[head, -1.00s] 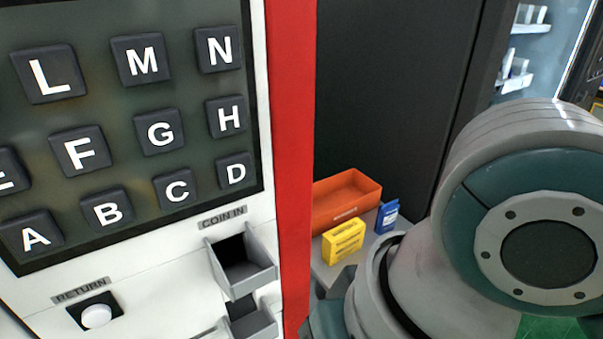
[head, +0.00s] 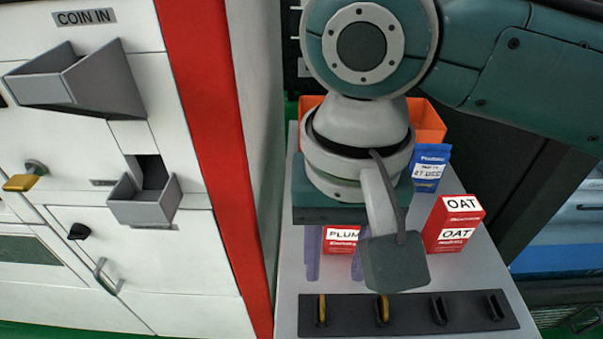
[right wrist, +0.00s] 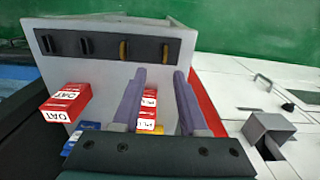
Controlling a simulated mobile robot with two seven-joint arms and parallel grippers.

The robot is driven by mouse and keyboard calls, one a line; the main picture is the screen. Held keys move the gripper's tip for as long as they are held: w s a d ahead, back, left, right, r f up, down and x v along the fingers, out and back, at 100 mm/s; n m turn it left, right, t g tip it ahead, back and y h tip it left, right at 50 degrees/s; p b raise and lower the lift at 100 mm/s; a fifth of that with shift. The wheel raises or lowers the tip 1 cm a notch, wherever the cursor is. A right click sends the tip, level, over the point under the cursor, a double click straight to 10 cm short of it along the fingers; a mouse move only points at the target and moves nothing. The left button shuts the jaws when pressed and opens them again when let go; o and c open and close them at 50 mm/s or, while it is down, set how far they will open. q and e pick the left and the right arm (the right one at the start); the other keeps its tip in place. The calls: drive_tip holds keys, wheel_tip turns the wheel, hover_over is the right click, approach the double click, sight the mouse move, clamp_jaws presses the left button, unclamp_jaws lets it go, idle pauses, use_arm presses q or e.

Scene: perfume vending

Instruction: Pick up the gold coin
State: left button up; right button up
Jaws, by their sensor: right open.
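Two gold coins stand on edge in slots of a black rack (head: 460,311) at the table's front edge. The left gold coin (head: 321,310) and the right gold coin (head: 383,309) also show in the right wrist view, as one coin (right wrist: 175,52) and another (right wrist: 124,50). My right gripper (head: 334,268) points down over the table, behind the rack. Its purple fingers (right wrist: 160,76) are apart and empty, and neither touches a coin. My left gripper is not in view.
A red OAT box (head: 455,224), a red PLUM box (head: 341,238), a blue packet (head: 429,167) and an orange bin (head: 427,121) stand on the grey table (head: 290,270). The vending machine with its coin-in chute (head: 80,80) is at left. Two right rack slots look empty.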

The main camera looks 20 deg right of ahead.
sight(322, 301)
drive_tip(key=f, duration=0.3)
drive_tip(key=shift+a+f+b, duration=0.15)
drive_tip(key=shift+a+b, duration=0.1)
drive_tip(key=shift+b, duration=0.05)
drive_tip(key=f+b, duration=0.1)
drive_tip(key=f, duration=0.4)
drive_tip(key=shift+w+a+b, duration=0.15)
drive_tip(key=shift+w+b, duration=0.05)
drive_tip(key=shift+b, duration=0.15)
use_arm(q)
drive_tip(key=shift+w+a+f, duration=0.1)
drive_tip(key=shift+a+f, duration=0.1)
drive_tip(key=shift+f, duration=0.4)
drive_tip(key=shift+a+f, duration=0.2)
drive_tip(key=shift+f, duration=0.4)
use_arm(e)
drive_tip(key=shift+c, duration=0.3)
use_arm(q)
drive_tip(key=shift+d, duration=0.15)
use_arm(e)
clamp_jaws()
